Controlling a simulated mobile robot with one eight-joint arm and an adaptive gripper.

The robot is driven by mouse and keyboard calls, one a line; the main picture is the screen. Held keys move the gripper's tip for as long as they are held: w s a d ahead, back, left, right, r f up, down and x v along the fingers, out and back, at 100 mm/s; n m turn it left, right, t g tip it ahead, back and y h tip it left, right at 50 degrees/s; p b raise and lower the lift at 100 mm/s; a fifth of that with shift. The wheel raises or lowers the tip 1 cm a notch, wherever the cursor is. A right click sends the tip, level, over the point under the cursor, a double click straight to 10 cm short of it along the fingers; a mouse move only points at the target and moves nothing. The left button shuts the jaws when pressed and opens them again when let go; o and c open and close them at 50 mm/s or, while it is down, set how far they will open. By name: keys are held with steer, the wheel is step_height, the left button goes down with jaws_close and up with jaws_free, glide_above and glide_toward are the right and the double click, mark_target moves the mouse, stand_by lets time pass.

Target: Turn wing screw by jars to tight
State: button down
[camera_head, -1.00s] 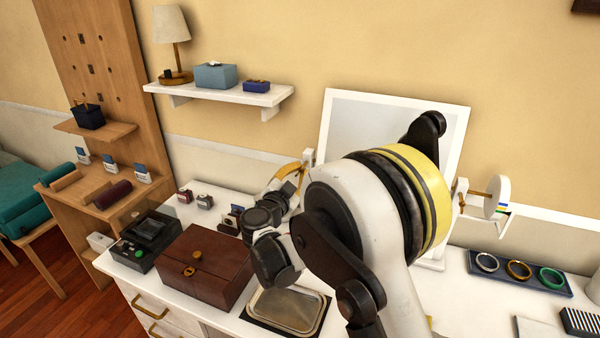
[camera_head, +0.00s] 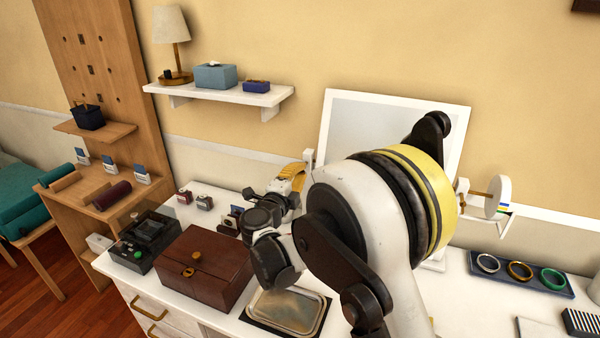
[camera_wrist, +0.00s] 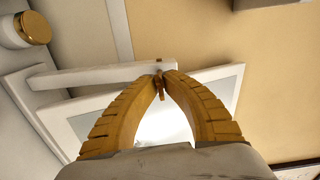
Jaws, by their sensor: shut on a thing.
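The wing screw (camera_wrist: 158,92) is a small brass piece at the side of the white-framed mirror (camera_head: 378,125), on the jars' side. In the wrist view it shows between the tips of my gripper (camera_wrist: 163,82), whose yellow ribbed fingers are closed on it. The fingers hide part of the screw, so how tight it sits cannot be told. In the head view my gripper (camera_head: 296,172) is at the left post (camera_head: 308,156) of the mirror, and the screw is hidden.
A brown box (camera_head: 205,265) and a metal tray (camera_head: 287,310) lie below my arm. A black device (camera_head: 145,240) stands at left. At right are a brass rod with a white disc (camera_head: 498,197) and a ring tray (camera_head: 520,272). A shelf (camera_head: 220,93) hangs above.

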steer(key=shift+d+m, duration=0.1)
steer(key=shift+m, duration=0.6)
steer(key=c, duration=1.6)
jaws_free()
steer(key=v, duration=1.2)
steer(key=shift+r, duration=0.1)
